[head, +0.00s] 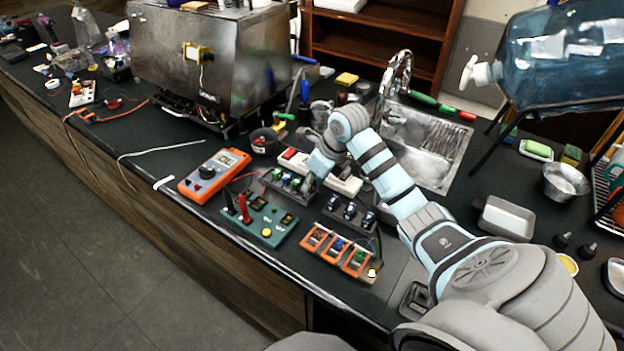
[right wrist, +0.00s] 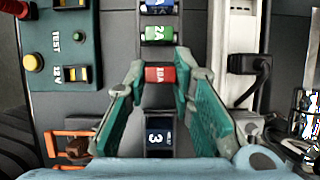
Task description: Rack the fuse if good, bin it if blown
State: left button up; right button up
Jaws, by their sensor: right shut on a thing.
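A red fuse marked 10A (right wrist: 160,75) sits between the fingertips of my right gripper (right wrist: 160,68) in the right wrist view. The gripper is shut on it, at a dark strip holding a green fuse (right wrist: 159,35) and a blue fuse (right wrist: 158,6). Whether the red fuse is seated or lifted is unclear. In the head view my right gripper (head: 312,176) is over the right end of the dark fuse rack (head: 287,186), and its fingers hide the red fuse. My left gripper is out of view.
An orange multimeter (head: 213,174) lies left of the test board. A row of orange frames (head: 338,250) is nearer the counter edge. A white power strip (head: 344,185) lies beside my gripper. A dark cup (head: 264,141) stands behind the rack.

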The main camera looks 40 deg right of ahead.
jog(key=shift+w+a+f, duration=0.1)
jog(key=shift+w+f, duration=0.1)
jog(key=shift+f, duration=0.1)
dwell(0.4)
jog(key=shift+f+b, duration=0.25)
jog(key=shift+b, duration=0.2)
jog(key=shift+f, duration=0.25)
dwell(0.5)
jog(key=o, duration=1.1)
